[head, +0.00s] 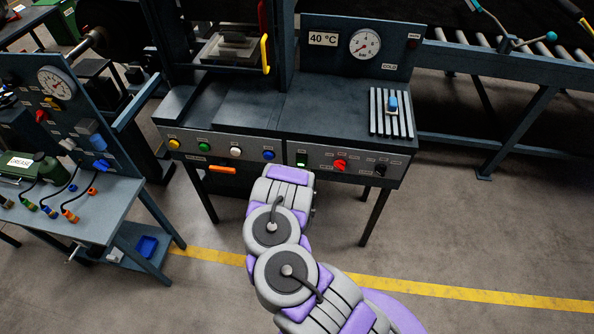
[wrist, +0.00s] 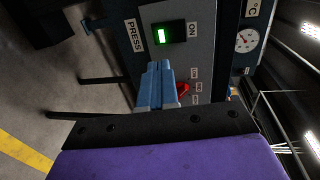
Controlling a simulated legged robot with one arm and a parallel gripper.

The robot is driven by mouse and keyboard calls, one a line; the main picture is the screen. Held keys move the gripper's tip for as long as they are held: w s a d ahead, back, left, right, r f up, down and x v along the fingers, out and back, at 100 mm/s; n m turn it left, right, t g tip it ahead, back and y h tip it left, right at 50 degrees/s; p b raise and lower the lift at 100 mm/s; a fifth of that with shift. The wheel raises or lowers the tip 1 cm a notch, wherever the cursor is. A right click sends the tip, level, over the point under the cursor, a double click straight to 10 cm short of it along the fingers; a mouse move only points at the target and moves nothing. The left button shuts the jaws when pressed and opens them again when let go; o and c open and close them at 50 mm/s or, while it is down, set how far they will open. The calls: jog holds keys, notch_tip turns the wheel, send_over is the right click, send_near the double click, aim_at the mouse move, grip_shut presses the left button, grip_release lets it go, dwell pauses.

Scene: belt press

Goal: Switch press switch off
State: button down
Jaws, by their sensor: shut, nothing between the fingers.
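The press switch (wrist: 170,33) is a black rocker with a lit green mark, between the labels PRESS and ON in the wrist view. My gripper (wrist: 160,66) has blue fingers, shut together and empty. In the wrist view the fingertips show just below the switch, between it and the red knob; I cannot tell how far they are from the panel. In the head view my arm hides the fingers.
A red knob (head: 340,165) and a black knob (head: 380,170) sit to the right of the switch. Several coloured buttons, including a blue one (head: 268,155), are to its left. A tool bench (head: 110,205) stands at the left. Floor in front of the press is clear.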

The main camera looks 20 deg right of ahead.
aim_at(301, 161)
jog(key=shift+w+a, duration=0.15)
jog(key=shift+a, duration=0.1)
jog(key=b+x, duration=0.1)
jog(key=x, duration=1.3)
jog(key=shift+d+f+b, duration=0.1)
jog(key=shift+b, duration=0.4)
jog(key=b, duration=0.3)
jog(key=shift+w+f+t, duration=0.1)
jog(key=shift+f+t, duration=0.15)
jog(key=shift+t, duration=0.05)
